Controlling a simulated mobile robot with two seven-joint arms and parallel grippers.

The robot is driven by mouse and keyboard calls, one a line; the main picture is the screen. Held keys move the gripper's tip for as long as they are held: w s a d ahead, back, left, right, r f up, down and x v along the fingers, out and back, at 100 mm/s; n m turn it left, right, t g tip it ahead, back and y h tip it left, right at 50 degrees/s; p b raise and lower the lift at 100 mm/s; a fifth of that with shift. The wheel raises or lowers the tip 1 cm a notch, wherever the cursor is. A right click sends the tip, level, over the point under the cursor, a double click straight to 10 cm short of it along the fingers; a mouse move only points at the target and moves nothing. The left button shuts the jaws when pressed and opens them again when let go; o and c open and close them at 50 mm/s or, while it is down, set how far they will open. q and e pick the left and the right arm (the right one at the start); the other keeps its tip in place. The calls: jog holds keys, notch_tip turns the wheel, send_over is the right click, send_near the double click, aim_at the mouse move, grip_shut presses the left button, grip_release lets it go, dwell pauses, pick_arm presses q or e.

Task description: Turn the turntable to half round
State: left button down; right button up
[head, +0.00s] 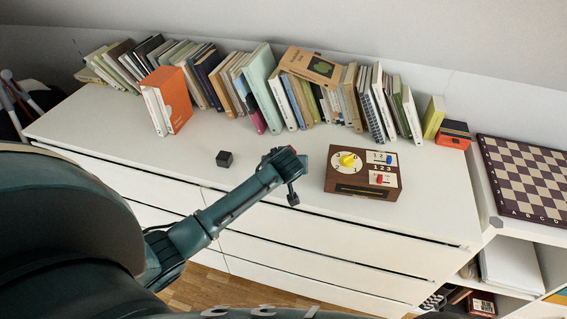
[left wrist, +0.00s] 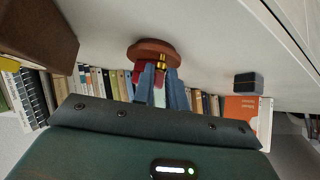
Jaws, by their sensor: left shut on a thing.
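The turntable appears to be the small round reddish-brown disc (left wrist: 143,46) on the white cabinet top, in the left wrist view. A small yellow piece (left wrist: 164,61) shows at its edge, by my fingertips. My left gripper (left wrist: 154,78) is at the disc's edge, shut on a small part there; the fingers hide most of that part, so I cannot tell its shape. In the head view my left gripper (head: 284,160) is over the cabinet top, left of the wooden box, and largely hides the disc. My right gripper is not in view.
The wooden box (head: 342,188) with a yellow dial knob and blue and red sliders stands close to the right. A small black cube (head: 224,159) lies to the left. A row of books (head: 262,85) lines the back. The cabinet top (head: 110,125) is clear at left.

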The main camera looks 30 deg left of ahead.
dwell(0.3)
pick_arm(q)
jog(key=c, duration=1.4)
grip_release()
jog(key=v, duration=1.3)
jog(key=shift+p, duration=0.3)
jog(key=shift+d, duration=0.1)
jog(key=s+d+f+m+t+h, duration=0.1)
jog(key=s+d+f+m+h, duration=0.3)
jog(key=s+f, duration=0.3)
jog(key=s+d+f+m+t+h, duration=0.1)
jog(key=s+d+f+m+h, duration=0.2)
jog(key=s, duration=0.8)
jog(key=d+f+m, duration=0.2)
jog(key=d+f, duration=0.1)
jog(key=d, duration=0.1)
jog(key=shift+f+t+h, duration=0.4)
